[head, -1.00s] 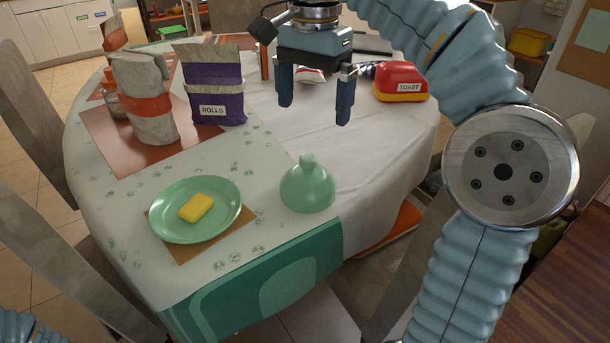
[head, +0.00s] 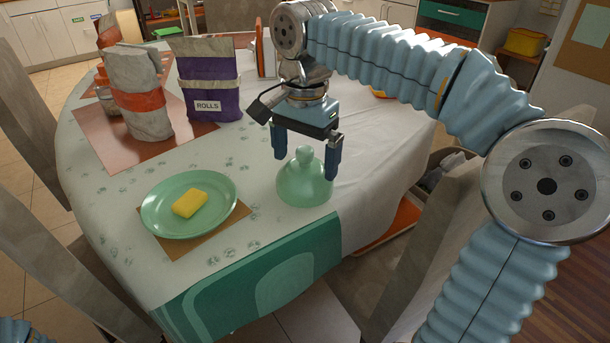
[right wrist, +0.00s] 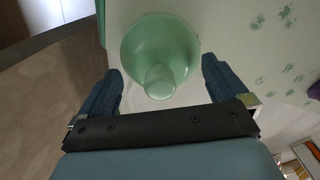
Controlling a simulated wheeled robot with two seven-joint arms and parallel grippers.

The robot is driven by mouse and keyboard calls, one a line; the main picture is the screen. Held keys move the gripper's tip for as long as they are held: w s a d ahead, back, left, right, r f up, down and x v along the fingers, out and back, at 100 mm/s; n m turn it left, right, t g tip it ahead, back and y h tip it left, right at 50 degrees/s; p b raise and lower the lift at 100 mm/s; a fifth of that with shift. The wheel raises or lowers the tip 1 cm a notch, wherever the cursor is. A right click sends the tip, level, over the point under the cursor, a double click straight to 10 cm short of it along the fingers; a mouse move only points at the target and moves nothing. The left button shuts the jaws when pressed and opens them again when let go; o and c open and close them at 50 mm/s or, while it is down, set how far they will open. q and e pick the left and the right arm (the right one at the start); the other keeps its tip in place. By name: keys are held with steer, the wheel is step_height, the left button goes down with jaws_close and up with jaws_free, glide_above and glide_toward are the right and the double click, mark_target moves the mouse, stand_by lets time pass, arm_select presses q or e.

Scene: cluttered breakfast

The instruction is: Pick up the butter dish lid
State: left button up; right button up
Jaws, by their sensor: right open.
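The butter dish lid (head: 304,184) is a pale green dome with a round knob, standing upright on the table's right part. My right gripper (head: 307,168) is open, pointing down, with its fingers on either side of the lid's knob in the head view. In the right wrist view the lid (right wrist: 160,50) shows between and beyond the two open fingers (right wrist: 162,90), and nothing is held. The green dish (head: 160,213) with yellow butter (head: 190,203) stands apart to the left of the lid. My left gripper is not in view.
A purple rolls bag (head: 208,80) and a white bag with an orange band (head: 142,100) stand at the back left. The table's edge (head: 335,217) runs close in front of the lid. Bare cloth lies between dish and lid.

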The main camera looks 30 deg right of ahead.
steer(key=shift+c, duration=0.3)
steer(key=c, duration=1)
steer(key=shift+c, duration=0.2)
steer(key=shift+r, duration=0.1)
steer(key=shift+r, duration=0.25)
steer(key=c, duration=0.4)
step_height(320, 180, up, 3)
steer(key=shift+f+p, duration=0.1)
steer(key=shift+p, duration=0.35)
jaws_close()
steer(key=s+a+r+p, duration=0.1)
steer(key=s+a+r, duration=0.5)
steer(key=a+r, duration=0.3)
steer(key=a, duration=0.3)
steer(key=shift+a+r, duration=0.3)
steer(key=shift+s, duration=0.1)
